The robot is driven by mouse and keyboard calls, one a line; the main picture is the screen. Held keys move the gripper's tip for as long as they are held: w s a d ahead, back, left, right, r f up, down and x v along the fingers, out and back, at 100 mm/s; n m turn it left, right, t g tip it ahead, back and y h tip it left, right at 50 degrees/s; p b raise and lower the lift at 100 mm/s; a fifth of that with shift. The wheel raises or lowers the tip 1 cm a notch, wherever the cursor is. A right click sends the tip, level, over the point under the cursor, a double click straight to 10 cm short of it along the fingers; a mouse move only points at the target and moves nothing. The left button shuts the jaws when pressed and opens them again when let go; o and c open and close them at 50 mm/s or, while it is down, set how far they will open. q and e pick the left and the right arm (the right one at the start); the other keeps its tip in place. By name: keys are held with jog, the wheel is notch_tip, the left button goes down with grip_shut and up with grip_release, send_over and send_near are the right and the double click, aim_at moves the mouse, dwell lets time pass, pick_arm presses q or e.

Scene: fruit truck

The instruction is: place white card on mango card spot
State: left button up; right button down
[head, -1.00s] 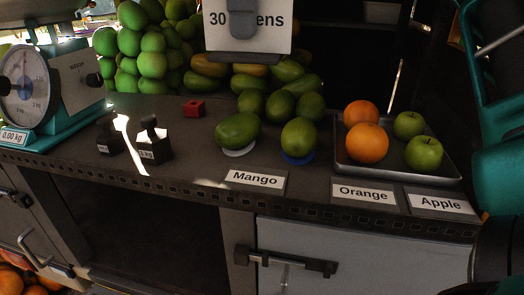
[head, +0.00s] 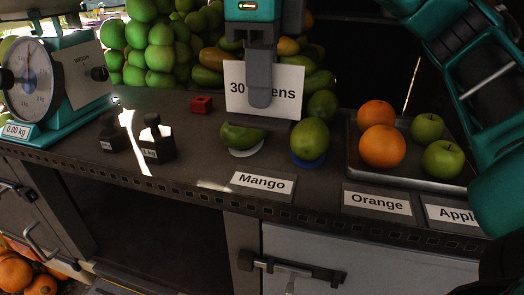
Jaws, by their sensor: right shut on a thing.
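My right gripper (head: 261,98) comes down from the top of the head view and is shut on a white card (head: 290,95) that reads "30 ... ens", its middle covered by the finger. The card is upright, in front of the mangoes and above the counter. The Mango label (head: 262,183) lies at the counter's front edge, below the card and apart from it. Two mangoes sit behind the label: one (head: 242,137) on a white disc, partly hidden by the card holder, and one (head: 310,139) on a blue disc. My left gripper is not in view.
A metal tray (head: 405,178) with oranges and green apples stands at right, behind the Orange label (head: 377,202) and Apple label (head: 455,217). Piled mangoes (head: 150,45) are behind.

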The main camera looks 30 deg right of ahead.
aim_at(262, 115)
notch_tip(262, 115, down, 5)
jog(key=shift+f+b, duration=0.15)
jog(key=shift+b, duration=0.55)
notch_tip(262, 115, down, 5)
jog(key=shift+f, duration=0.2)
jog(key=shift+f, duration=0.1)
jog(key=shift+f+b, duration=0.15)
jog(key=shift+b, duration=0.2)
jog(key=c, duration=1.2)
grip_release()
jog(key=shift+c, duration=0.2)
